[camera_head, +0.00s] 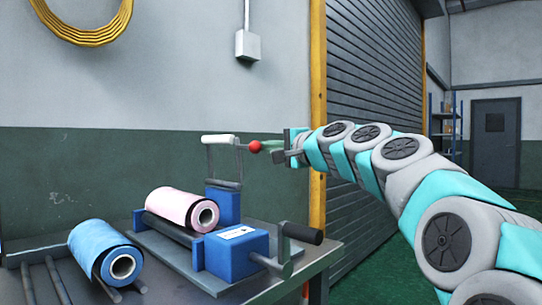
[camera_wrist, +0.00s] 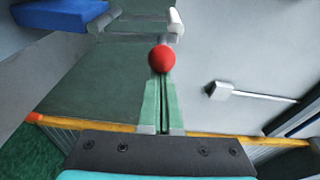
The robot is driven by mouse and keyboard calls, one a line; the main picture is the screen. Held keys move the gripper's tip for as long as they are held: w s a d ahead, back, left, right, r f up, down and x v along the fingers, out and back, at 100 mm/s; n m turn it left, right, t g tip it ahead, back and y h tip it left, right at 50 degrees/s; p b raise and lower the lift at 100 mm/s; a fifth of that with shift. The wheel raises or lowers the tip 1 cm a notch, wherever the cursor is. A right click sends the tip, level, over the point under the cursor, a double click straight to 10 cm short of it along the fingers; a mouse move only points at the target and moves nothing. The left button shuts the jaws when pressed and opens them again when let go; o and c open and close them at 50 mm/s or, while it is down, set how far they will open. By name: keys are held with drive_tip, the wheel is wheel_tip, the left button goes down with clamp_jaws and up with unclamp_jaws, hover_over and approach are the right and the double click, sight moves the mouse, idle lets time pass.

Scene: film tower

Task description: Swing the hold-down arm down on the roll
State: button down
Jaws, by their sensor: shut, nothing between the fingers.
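The hold-down arm (camera_head: 209,160) is a grey frame with a white roller (camera_head: 220,139) across its top. It stands raised, upright above the rear blue block (camera_head: 222,204). A red ball knob (camera_head: 255,146) sticks out on its right side; the knob also shows in the wrist view (camera_wrist: 162,58). The pink roll (camera_head: 175,205) lies below on the dark rollers of the blue stand. My gripper (camera_head: 270,147) is shut and empty, its green fingers together (camera_wrist: 163,80). Their tips are right at the knob; whether they touch it I cannot tell.
A crank with a black grip (camera_head: 304,233) projects from the front blue block (camera_head: 236,254) at the bench's right end. A blue roll (camera_head: 96,248) lies on rails at the left. A wall box (camera_head: 248,45) hangs behind. The floor right of the bench is clear.

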sight(256, 149)
drive_tip(key=s+n+b, duration=0.1)
drive_tip(key=a+n+b, duration=0.1)
drive_tip(key=b, duration=0.1)
drive_tip(key=s+a+n+b, duration=0.1)
drive_tip(key=b, duration=0.1)
drive_tip(key=shift+s+f+n+y, duration=0.3)
drive_tip(key=shift+n, duration=0.1)
drive_tip(key=s+a+f+n+b, duration=0.2)
drive_tip(key=s+a+n+b, duration=0.1)
drive_tip(key=s+b, duration=0.2)
drive_tip(key=shift+a+y+b, duration=0.3)
drive_tip(key=shift+a+b, duration=0.1)
drive_tip(key=shift+b, duration=0.2)
